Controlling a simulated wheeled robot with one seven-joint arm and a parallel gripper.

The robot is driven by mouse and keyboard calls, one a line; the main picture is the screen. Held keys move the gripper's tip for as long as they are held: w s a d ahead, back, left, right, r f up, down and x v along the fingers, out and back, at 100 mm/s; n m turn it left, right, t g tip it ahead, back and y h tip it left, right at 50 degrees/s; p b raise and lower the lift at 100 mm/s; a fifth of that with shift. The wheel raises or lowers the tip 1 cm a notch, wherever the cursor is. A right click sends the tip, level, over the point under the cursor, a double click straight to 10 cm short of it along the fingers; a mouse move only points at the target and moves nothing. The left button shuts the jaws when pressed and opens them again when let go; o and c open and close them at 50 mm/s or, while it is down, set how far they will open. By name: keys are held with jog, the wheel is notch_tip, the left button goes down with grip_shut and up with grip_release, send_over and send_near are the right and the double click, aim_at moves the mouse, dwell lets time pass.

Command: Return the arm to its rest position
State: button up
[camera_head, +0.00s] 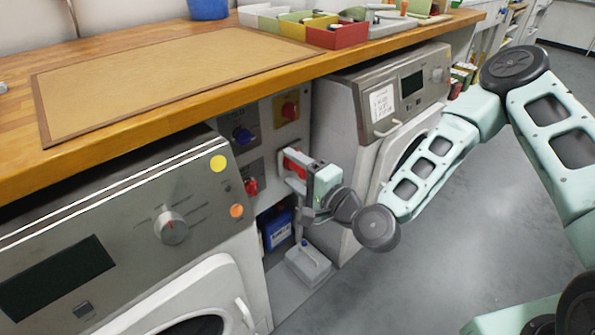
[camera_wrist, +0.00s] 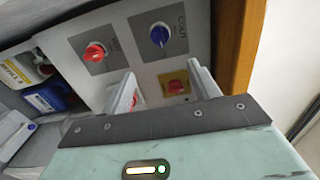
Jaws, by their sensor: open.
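My arm reaches in from the right in the head view, with its elbow high. My gripper (camera_head: 291,169) is in front of the grey switch panel (camera_head: 265,112) between two machines. In the wrist view its two fingers (camera_wrist: 163,88) are spread apart, with nothing held between them. A further red part (camera_wrist: 133,98) is mostly hidden by the left finger. I cannot tell whether a finger touches the panel.
The wooden worktop (camera_head: 150,135) overhangs the panel. The near machine (camera_head: 120,235) stands to the left and another machine (camera_head: 345,110) to the right. Below the panel are a blue container (camera_head: 277,232) and a grey one (camera_head: 308,263). The floor (camera_head: 440,230) at right is open.

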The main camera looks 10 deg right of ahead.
jog(key=shift+s+d, duration=0.25)
jog(key=shift+s, duration=0.05)
jog(key=s+a+f+n+g+h, duration=0.1)
jog(key=s+a+f+n+g, duration=0.1)
jog(key=s+n+g, duration=0.4)
jog(key=s+a+f+n+g+h, duration=0.1)
jog(key=s+a+f+n+g, duration=0.1)
jog(key=s+n+g, duration=0.45)
jog(key=s+d+r+n+g+h, duration=0.2)
jog(key=s+d+r+n+h, duration=0.5)
jog(key=s+d+r, duration=0.45)
notch_tip(320, 180, up, 22)
jog(key=s+a+p, duration=0.1)
jog(key=p, duration=2)
jog(key=shift+s+f, duration=0.15)
jog(key=shift+s, duration=0.2)
